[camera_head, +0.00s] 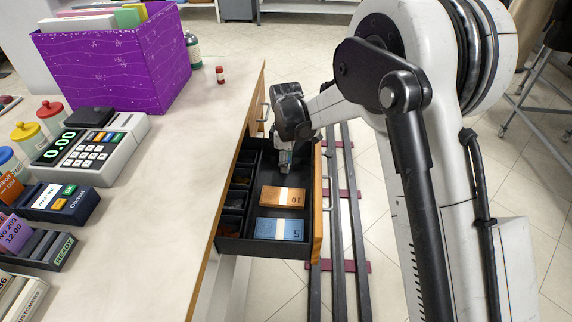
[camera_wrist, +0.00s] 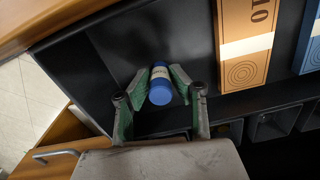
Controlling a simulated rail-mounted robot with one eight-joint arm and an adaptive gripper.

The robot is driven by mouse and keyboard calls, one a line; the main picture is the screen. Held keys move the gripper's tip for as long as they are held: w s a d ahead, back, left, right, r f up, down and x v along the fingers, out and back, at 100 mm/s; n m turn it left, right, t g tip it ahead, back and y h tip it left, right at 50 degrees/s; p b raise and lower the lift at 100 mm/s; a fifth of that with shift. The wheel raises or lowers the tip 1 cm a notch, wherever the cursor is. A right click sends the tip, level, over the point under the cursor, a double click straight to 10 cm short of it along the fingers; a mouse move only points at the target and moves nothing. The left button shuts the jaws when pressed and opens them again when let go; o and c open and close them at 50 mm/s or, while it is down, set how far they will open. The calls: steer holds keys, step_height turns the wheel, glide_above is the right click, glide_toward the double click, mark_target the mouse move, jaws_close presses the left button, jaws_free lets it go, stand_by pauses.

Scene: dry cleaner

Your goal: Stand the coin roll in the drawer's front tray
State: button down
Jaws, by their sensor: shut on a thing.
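The coin roll (camera_wrist: 160,84) is a blue cylinder with a pale band. In the wrist view one blue end faces the camera, and the roll looks roughly upright. My gripper (camera_wrist: 158,90) is shut on it, a finger on each side. In the head view my gripper (camera_head: 285,160) points down into the far part of the open drawer's front tray (camera_head: 265,183); the roll is mostly hidden there. Whether the roll's lower end touches the tray floor I cannot tell. An orange note bundle (camera_head: 283,196) and a blue note bundle (camera_head: 279,229) lie nearer in the same tray.
Smaller compartments (camera_head: 238,181) line the drawer's counter side. The wooden drawer front (camera_head: 318,205) stands at its right. The tray's far end around the roll is clear.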

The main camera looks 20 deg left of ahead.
steer(key=shift+f, duration=0.1)
steer(key=c, duration=1.5)
jaws_free()
step_height(320, 180, up, 12)
steer(key=p, duration=0.3)
